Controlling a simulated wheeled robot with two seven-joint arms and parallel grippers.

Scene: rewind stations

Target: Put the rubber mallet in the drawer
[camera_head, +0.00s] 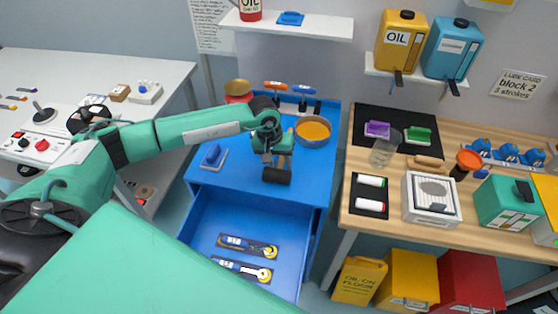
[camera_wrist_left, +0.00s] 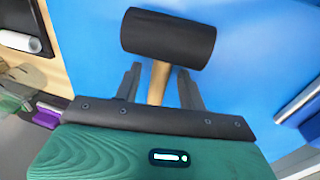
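The rubber mallet has a thick black head (camera_head: 277,176) and a light wooden handle; it is at the front of the blue cabinet's top (camera_head: 227,180). In the left wrist view its head (camera_wrist_left: 168,38) lies crosswise beyond my fingertips. My left gripper (camera_head: 268,158) is over the handle. In the left wrist view its fingers (camera_wrist_left: 159,74) stand apart on both sides of the handle, with a gap on each side. The drawer (camera_head: 208,218) below is pulled open and holds two dark and yellow packs (camera_head: 245,246). My right gripper is out of view.
On the cabinet top are a copper-coloured bowl (camera_head: 312,130), a blue block on a pad (camera_head: 213,157) and a rack with orange- and blue-handled tools (camera_head: 290,92). A wooden workbench (camera_head: 390,232) stands to the right. The drawer's rear part is clear.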

